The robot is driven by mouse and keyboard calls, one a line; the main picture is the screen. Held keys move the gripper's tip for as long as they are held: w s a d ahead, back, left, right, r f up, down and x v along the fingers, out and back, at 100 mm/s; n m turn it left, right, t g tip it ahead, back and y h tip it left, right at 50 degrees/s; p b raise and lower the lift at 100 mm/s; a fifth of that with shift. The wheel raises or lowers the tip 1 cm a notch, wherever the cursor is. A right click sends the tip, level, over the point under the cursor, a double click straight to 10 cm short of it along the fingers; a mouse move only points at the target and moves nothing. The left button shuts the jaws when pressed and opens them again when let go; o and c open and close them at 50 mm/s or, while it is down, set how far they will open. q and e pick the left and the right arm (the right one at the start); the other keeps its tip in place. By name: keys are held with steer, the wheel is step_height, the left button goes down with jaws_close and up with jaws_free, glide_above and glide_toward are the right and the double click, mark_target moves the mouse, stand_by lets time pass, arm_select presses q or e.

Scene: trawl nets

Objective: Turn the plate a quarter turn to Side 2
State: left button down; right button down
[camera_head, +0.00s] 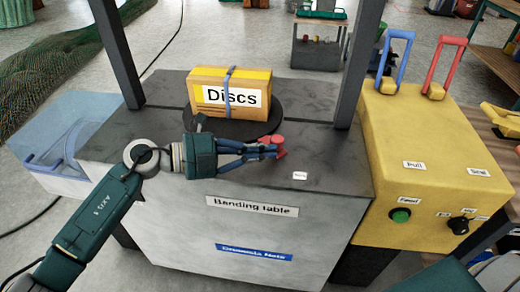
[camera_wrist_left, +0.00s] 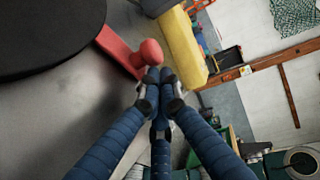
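The plate (camera_head: 262,127) is a dark round disc on the grey banding table (camera_head: 330,165). It fills the upper left of the left wrist view (camera_wrist_left: 45,30). A yellow and white box labelled "Discs" (camera_head: 208,97), with a blue band around it, sits on the plate. A red handle with a round knob (camera_head: 279,141) sticks out at the plate's front right edge. My left gripper (camera_head: 272,150) is at this handle. In the left wrist view its fingertips are drawn together just by the red knob (camera_wrist_left: 150,52); I cannot tell whether they touch it. My right gripper is not visible.
Two dark posts (camera_head: 117,50) (camera_head: 360,60) rise beside the box. A yellow machine (camera_head: 425,165) with blue and red levers, a green button and a black knob stands at the right. A translucent blue tray (camera_head: 65,140) is at the left. A small white label (camera_head: 299,175) lies on the tabletop.

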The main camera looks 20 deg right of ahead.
arm_select(q)
steer(key=shift+d+r, duration=0.25)
steer(key=shift+r, duration=0.05)
steer(key=shift+a, duration=0.1)
